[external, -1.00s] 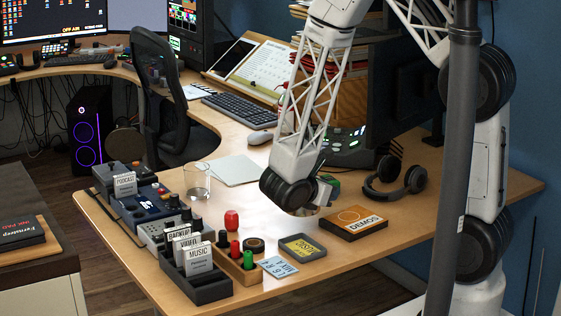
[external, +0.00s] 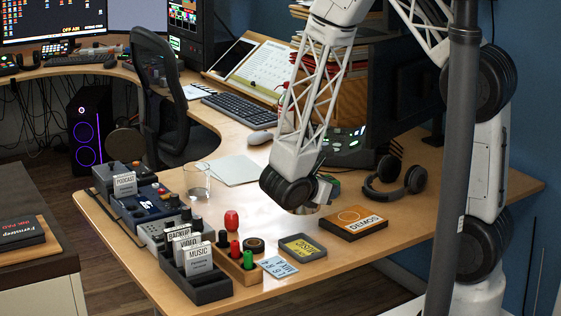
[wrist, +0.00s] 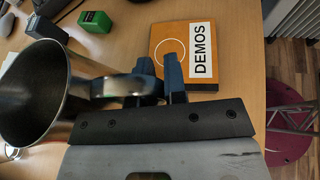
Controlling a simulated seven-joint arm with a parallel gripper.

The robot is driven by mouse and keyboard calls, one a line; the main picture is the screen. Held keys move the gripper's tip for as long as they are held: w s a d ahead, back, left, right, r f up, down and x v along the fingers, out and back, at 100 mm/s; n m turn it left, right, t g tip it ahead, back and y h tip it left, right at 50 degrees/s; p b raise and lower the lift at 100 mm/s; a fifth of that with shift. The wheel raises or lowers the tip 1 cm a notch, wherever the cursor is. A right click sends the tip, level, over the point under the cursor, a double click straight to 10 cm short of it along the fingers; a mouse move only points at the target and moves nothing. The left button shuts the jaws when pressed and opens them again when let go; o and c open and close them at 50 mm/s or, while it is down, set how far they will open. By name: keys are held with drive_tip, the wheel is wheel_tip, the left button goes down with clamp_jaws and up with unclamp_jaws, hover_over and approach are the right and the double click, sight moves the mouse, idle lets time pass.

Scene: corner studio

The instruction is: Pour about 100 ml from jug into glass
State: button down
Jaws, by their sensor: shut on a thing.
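The jug (wrist: 32,95) is a grey metal vessel at the left of the wrist view, its wide mouth facing the camera. The inside that shows looks bare, but its bottom is dark. My gripper (wrist: 160,80) is shut on the jug's handle. In the external view my gripper (external: 318,190) is low over the right part of the desk. It hides most of the jug there, with only a pale lower part (external: 302,210) showing. The clear glass (external: 197,180) stands upright on the desk, left of my gripper and apart from it. It looks empty.
An orange DEMOS box (external: 354,222) lies right of my gripper, with headphones (external: 394,178) behind it. A pale pad (external: 234,169) lies right of the glass.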

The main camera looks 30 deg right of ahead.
wheel_tip(320, 180, up, 8)
drive_tip(key=w+a+r+m+g, duration=0.2)
drive_tip(key=w+a, duration=0.4)
drive_tip(key=w, duration=0.5)
drive_tip(key=w+a+r+m+g, duration=0.1)
drive_tip(key=w+a+m+g, duration=0.3)
drive_tip(key=w, duration=0.7)
drive_tip(key=w+a+f+m+g+y, duration=0.1)
drive_tip(key=w+a+m+g, duration=0.1)
drive_tip(key=w+a, duration=0.75)
drive_tip(key=w+a+f+m+g, duration=0.1)
drive_tip(key=w+a+f+g, duration=0.1)
drive_tip(key=w+a, duration=0.8)
drive_tip(key=shift+w+d+f, duration=0.45)
drive_tip(key=shift+f, duration=0.3)
drive_tip(key=shift+w+d+f, duration=0.45)
drive_tip(key=shift+f, duration=0.35)
drive_tip(key=shift+w+d+f, duration=0.45)
drive_tip(key=shift+f, duration=0.3)
drive_tip(key=shift+s+m+y, duration=0.15)
drive_tip(key=shift+m+y, duration=0.15)
drive_tip(key=shift+y, duration=0.1)
